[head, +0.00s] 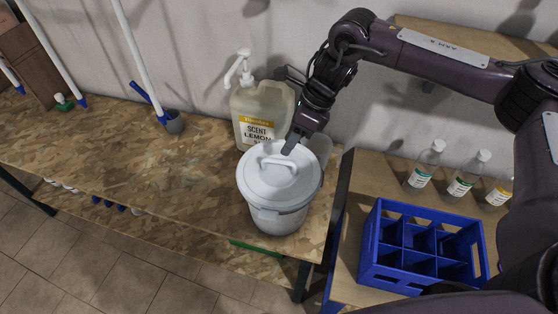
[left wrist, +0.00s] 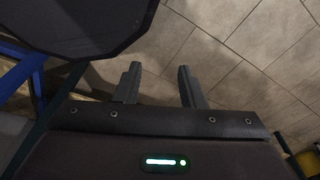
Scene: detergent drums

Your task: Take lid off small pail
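The white pail (head: 283,220) stands upright near the right end of the wooden bench. Its round white lid (head: 270,188) sits on top, with a raised loop handle (head: 275,160) across it. My right gripper (head: 291,147) reaches down from the upper right, its dark fingertips at the right end of the handle. I cannot tell whether the fingers touch the handle or how far apart they are. My left gripper (left wrist: 158,86) shows only in the left wrist view, its two fingers apart with nothing between them, over the tiled floor.
A pump jug of lemon scent (head: 262,112) stands close behind the pail. A blue divided crate (head: 370,262) and several clear bottles (head: 423,168) occupy the right table. The bench (head: 130,165) left of the pail is mostly clear.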

